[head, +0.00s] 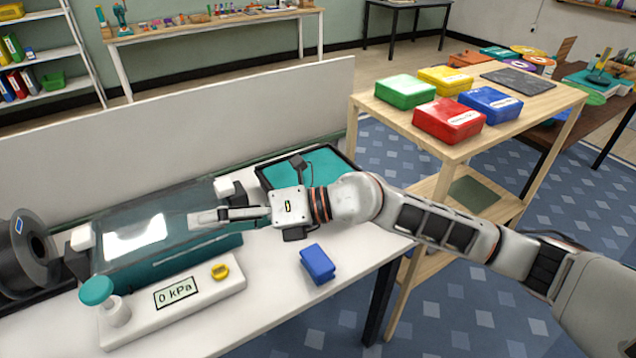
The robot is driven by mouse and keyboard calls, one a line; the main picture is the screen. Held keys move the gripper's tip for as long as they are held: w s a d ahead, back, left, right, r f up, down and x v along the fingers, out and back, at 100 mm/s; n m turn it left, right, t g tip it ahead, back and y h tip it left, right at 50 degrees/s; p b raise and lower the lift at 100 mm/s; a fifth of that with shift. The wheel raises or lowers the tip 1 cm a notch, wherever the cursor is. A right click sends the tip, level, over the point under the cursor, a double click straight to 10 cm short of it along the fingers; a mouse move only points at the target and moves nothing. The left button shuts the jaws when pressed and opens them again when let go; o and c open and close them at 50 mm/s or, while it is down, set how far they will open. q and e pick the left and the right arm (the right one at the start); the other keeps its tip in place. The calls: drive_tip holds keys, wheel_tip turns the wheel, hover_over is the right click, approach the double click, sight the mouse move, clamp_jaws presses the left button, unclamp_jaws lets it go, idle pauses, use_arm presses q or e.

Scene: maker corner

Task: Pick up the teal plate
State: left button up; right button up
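A flat teal surface (325,166) lies inside a black-rimmed tray at the back right of the white table; it may be the teal plate. My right arm covers its front part. A clear chamber (150,225) with a teal base stands left of it. My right gripper (200,219) reaches in from the right and points left, with its fingertips over or in front of the chamber's right part. I cannot tell whether they touch it. Its fingers look close together, and the gap between them cannot be made out. I see nothing clearly held. My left gripper is out of view.
A white panel (170,290) reading "0 kPa", with a teal knob (96,290) and a yellow knob (220,271), lies in front of the chamber. A blue block (318,264) sits near the table's front edge. A wooden shelf (455,150) with coloured boxes stands right.

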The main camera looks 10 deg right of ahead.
drive_tip(key=w+d+f+h, duration=0.6)
drive_tip(key=d+f, duration=0.1)
drive_tip(key=d, duration=0.2)
drive_tip(key=w+d+f+m+t+h, duration=0.1)
drive_tip(key=w+d+h, duration=0.35)
drive_tip(key=d, duration=0.55)
drive_tip(key=w+d+m+t+h, duration=0.1)
drive_tip(key=w+d+h, duration=0.35)
drive_tip(key=d, duration=0.55)
drive_tip(key=shift+y, duration=0.6)
drive_tip(key=x, duration=0.7)
drive_tip(key=shift+w+a+f, duration=0.1)
drive_tip(key=shift+a+f, duration=0.05)
drive_tip(key=shift+f, duration=0.1)
drive_tip(key=shift+r, duration=0.1)
drive_tip(key=c, duration=1.4)
